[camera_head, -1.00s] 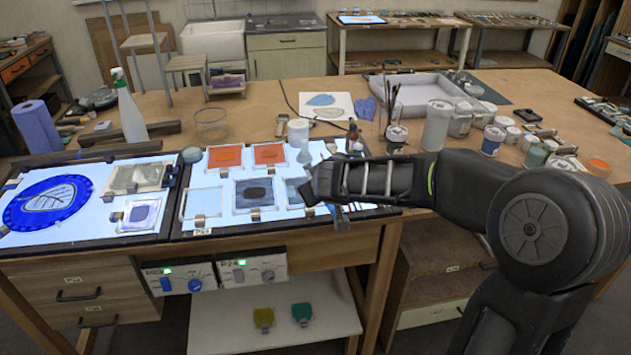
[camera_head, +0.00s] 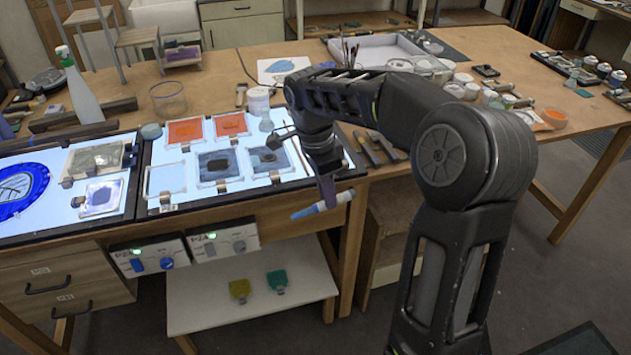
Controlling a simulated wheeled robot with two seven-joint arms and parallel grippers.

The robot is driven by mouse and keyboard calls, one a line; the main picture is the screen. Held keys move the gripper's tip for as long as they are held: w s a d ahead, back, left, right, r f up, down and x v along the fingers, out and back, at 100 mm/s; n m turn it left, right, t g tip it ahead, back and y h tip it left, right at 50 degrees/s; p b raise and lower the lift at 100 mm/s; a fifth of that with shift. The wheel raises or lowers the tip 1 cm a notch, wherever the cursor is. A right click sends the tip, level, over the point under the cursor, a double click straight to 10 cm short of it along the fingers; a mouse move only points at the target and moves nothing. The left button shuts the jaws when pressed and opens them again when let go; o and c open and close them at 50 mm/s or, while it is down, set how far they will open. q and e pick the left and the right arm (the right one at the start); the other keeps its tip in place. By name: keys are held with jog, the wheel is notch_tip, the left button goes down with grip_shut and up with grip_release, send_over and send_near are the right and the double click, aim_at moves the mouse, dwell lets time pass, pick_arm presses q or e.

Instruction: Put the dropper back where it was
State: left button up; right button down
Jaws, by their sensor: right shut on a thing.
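My right gripper (camera_head: 327,198) points down just in front of the table's front edge. It is shut on a slim white and blue tube, which I take for the dropper (camera_head: 319,208). The tube lies nearly level, tilted a little, with its blue end toward the left. The fingers hide its middle part. It hangs in the air, apart from the light panel (camera_head: 152,207) with its framed glass pieces. I cannot tell which spot the dropper came from. My left gripper is out of view.
A clear beaker (camera_head: 168,100) and spray bottle (camera_head: 80,90) stand further left. A pale lower shelf (camera_head: 210,305) lies below.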

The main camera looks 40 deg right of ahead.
jog(key=shift+t+y, duration=0.5)
jog(key=shift+y, duration=0.1)
notch_tip(320, 180, down, 2)
jog(key=shift+f+b, duration=0.25)
jog(key=shift+b, duration=1)
jog(key=shift+w+f+b, duration=0.15)
jog(key=shift+f+b, duration=0.25)
jog(key=shift+r, duration=0.1)
